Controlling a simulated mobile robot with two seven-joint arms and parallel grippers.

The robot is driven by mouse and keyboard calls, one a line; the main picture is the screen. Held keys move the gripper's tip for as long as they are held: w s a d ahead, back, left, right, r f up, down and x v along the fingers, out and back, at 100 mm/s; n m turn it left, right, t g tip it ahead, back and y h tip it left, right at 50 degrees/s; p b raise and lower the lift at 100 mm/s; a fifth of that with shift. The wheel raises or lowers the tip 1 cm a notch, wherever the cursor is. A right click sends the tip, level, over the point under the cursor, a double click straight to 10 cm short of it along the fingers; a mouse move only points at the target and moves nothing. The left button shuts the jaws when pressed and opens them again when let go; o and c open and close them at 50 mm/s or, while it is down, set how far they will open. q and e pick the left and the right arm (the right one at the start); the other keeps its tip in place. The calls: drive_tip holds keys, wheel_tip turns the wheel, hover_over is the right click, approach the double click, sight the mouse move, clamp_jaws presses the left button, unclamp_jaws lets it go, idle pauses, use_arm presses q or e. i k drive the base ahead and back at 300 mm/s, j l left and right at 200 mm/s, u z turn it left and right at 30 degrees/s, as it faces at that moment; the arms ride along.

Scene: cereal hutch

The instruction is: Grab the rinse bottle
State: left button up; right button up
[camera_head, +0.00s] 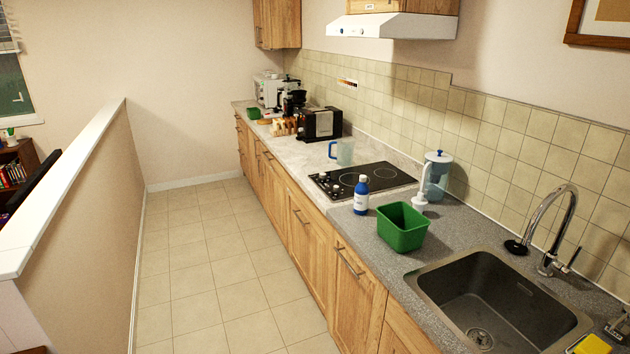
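A blue bottle with a white label (361,195) stands upright on the grey counter, near the counter's front edge and left of a green bin. It looks like the rinse bottle, but its label is too small to read. A white pump-like item (421,196) stands on the counter behind the green bin; I cannot tell exactly what it is. Neither of my grippers shows in the head view.
The green bin (402,228) stands right of the bottle, beside the sink (497,296). Behind the bottle is a black cooktop (362,181). A clear jug (342,152) and a blue-lidded pitcher (437,176) stand nearby. The tiled floor (220,270) is clear, with a half wall (85,220) left.

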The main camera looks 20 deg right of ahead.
sight(361, 191)
drive_tip(key=i+z, duration=0.15)
drive_tip(key=i, duration=0.35)
drive_tip(key=i+j+z, duration=0.2)
drive_tip(key=i, duration=0.35)
drive_tip(key=i+j+z, duration=0.15)
drive_tip(key=i, duration=0.35)
